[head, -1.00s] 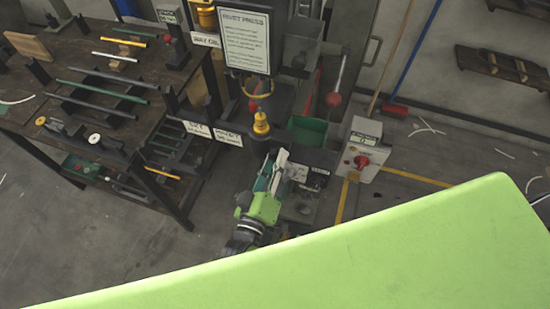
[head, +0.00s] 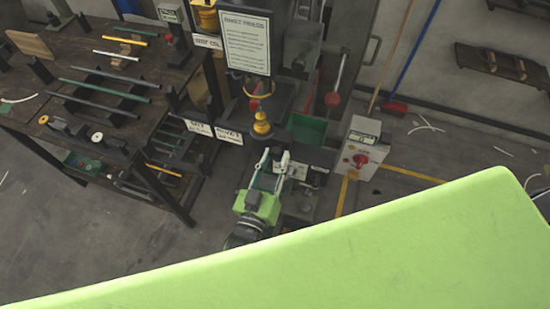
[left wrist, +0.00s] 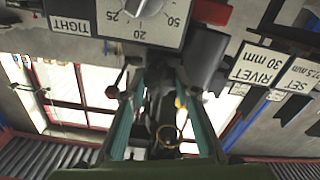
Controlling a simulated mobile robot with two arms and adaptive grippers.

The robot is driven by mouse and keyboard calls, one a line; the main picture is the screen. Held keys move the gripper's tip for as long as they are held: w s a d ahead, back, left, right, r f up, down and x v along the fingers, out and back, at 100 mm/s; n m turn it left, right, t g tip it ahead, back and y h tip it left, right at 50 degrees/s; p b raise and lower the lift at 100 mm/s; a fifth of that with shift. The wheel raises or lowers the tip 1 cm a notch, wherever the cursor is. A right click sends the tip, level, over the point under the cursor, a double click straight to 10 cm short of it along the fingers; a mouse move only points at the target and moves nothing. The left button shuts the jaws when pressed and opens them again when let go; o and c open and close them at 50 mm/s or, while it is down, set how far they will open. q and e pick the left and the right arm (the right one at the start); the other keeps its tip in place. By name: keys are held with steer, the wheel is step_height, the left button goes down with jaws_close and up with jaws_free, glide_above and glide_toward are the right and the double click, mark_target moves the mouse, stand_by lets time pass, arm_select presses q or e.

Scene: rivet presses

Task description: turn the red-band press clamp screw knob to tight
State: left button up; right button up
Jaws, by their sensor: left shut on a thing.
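The press with the rivet press sign (head: 246,42) stands at the centre of the head view. In the left wrist view a red band (left wrist: 212,11) crosses a dark part, beside a dial plate (left wrist: 125,32) and an upside-down TIGHT label (left wrist: 70,25). My left gripper (head: 273,156) reaches in low at the press front. It also shows in the left wrist view (left wrist: 157,84), its fingers either side of a dark part (left wrist: 160,98) that looks like the clamp screw knob. It is shut on this part, mostly hidden; its turn angle cannot be read. My right gripper is out of view.
A workbench (head: 60,110) with rods stands left. A green bin (head: 307,129) and a grey box with a red knob (head: 360,160) are close on the right. A yellow part (head: 261,123) hangs just above my left gripper. RIVET and SET labels (left wrist: 257,67) are nearby.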

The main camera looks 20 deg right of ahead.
arm_select(q)
steer(key=shift+f, duration=0.1)
stand_by(0.3)
steer(key=o, duration=1.1)
steer(key=v, duration=1.2)
